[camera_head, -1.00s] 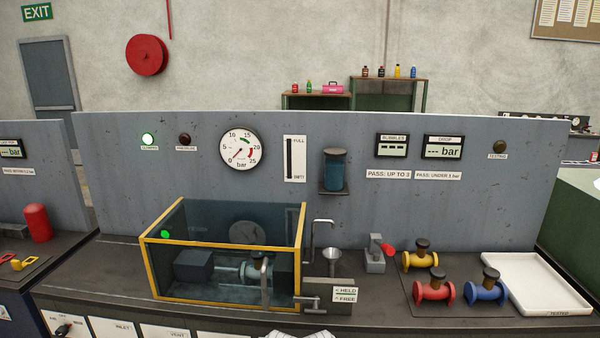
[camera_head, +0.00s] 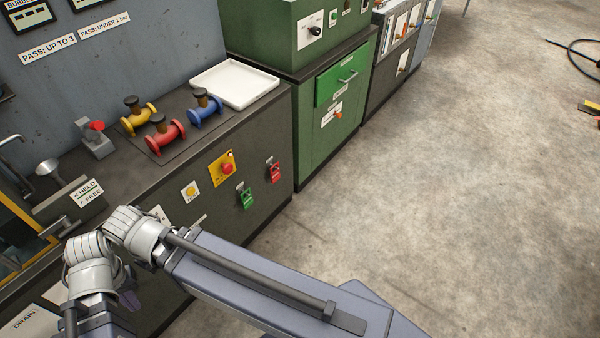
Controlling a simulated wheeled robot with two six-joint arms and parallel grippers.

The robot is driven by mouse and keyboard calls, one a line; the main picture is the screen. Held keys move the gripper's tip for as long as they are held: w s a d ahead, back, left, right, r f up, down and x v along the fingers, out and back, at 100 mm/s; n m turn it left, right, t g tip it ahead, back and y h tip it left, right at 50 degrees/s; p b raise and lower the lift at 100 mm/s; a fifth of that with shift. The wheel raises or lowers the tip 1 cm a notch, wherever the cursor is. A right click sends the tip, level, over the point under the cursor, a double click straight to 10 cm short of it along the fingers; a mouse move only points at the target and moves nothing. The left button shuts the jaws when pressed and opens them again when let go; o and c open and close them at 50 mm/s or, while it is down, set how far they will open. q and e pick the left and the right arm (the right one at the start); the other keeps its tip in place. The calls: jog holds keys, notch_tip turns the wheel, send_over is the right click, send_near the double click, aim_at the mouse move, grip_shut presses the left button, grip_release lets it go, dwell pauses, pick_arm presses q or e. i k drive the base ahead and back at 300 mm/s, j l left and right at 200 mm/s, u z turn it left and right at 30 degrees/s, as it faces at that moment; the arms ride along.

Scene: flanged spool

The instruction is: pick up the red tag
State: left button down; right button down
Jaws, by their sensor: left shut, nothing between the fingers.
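The red tag (camera_head: 274,171) hangs on the dark front panel of the bench, near its right end. It looks like a small red lockout tag with a pale label. A green tag (camera_head: 246,197) of similar shape hangs to its left and a little lower. My arm links and pale wrist joints fill the lower left and bottom of the head view, below and left of the tags and clear of them. My left gripper is shut and empty; its fingertips are hard to make out among the joints. My right gripper cannot be made out.
A yellow plate with a red button (camera_head: 227,168) sits left of the tags. Yellow (camera_head: 138,117), red (camera_head: 165,136) and blue (camera_head: 205,109) spools and a white tray (camera_head: 236,84) are on the bench top. A green cabinet (camera_head: 330,115) stands to the right. Open floor (camera_head: 430,200) lies right.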

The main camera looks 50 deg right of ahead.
aim_at(275, 175)
jog(key=z, duration=0.45)
jog(key=l+z, duration=0.15)
jog(key=z, duration=0.75)
jog(key=i+l+u, duration=0.15)
jog(key=l, duration=0.25)
jog(key=i+l+u, duration=0.1)
jog(key=i+l, duration=0.25)
jog(key=l, duration=0.15)
jog(key=i+l+u, duration=0.15)
jog(key=l, duration=0.3)
jog(key=i+l+u, duration=0.15)
jog(key=i+l, duration=0.15)
jog(key=l, duration=0.2)
jog(key=i+l+u, duration=0.1)
jog(key=l, duration=0.4)
jog(key=i+l+u, duration=0.15)
jog(key=l, duration=0.4)
jog(key=i+l+u, duration=0.15)
jog(key=l, duration=0.4)
jog(key=i+l+u, duration=0.1)
jog(key=l, duration=0.5)
jog(key=i, duration=0.1)
